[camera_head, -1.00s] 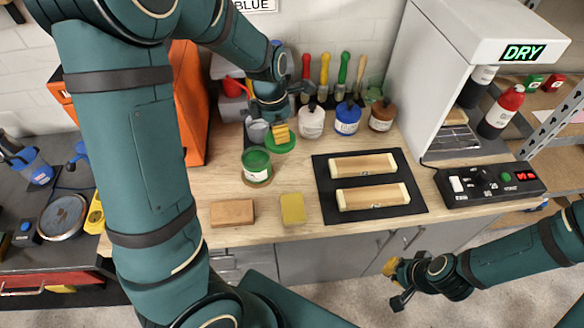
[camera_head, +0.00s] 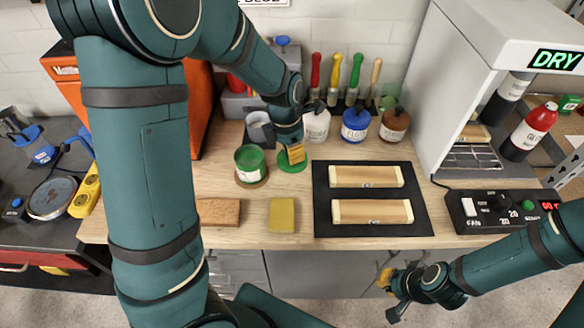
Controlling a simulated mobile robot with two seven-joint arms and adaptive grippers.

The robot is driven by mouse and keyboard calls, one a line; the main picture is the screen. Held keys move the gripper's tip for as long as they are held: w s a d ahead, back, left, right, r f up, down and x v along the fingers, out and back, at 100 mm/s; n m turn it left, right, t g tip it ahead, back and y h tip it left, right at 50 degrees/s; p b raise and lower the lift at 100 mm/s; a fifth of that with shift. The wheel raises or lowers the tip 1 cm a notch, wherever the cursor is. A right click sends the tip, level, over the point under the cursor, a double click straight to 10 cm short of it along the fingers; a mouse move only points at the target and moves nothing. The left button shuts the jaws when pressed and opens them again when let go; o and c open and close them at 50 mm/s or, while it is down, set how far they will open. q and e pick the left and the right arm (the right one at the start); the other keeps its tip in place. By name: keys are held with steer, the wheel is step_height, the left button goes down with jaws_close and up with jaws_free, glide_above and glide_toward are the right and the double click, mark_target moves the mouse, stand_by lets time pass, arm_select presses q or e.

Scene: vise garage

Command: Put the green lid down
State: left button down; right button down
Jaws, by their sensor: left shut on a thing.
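The green lid (camera_head: 292,164) is a flat disc just right of the open green paint can (camera_head: 250,163). It lies at or very near the wooden bench top; I cannot tell whether it touches. My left gripper (camera_head: 296,153), with yellow fingers, reaches down from above and is shut on the lid, hiding part of it. My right gripper (camera_head: 388,286) hangs in front of the bench, low in the picture and away from the lid. Its finger gap is unclear.
White, blue and brown bottles (camera_head: 355,124) stand behind the lid. A black mat (camera_head: 321,218) with two wooden pieces lies to the right. A brown block (camera_head: 219,211) and a yellow sponge (camera_head: 282,216) lie in front. Bare wood lies between sponge and lid.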

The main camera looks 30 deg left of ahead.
mark_target(292, 172)
arm_select(q)
steer(key=shift+f+b, duration=0.6)
steer(key=shift+f, duration=2.1)
steer(key=shift+f, duration=0.1)
steer(key=c, duration=0.9)
jaws_free()
steer(key=r+p, duration=0.1)
steer(key=r, duration=0.3)
steer(key=r+p, duration=0.1)
steer(key=r, duration=0.3)
steer(key=s+a+r+p, duration=0.1)
steer(key=r, duration=0.3)
steer(key=shift+r+p, duration=0.1)
steer(key=shift+p, duration=0.2)
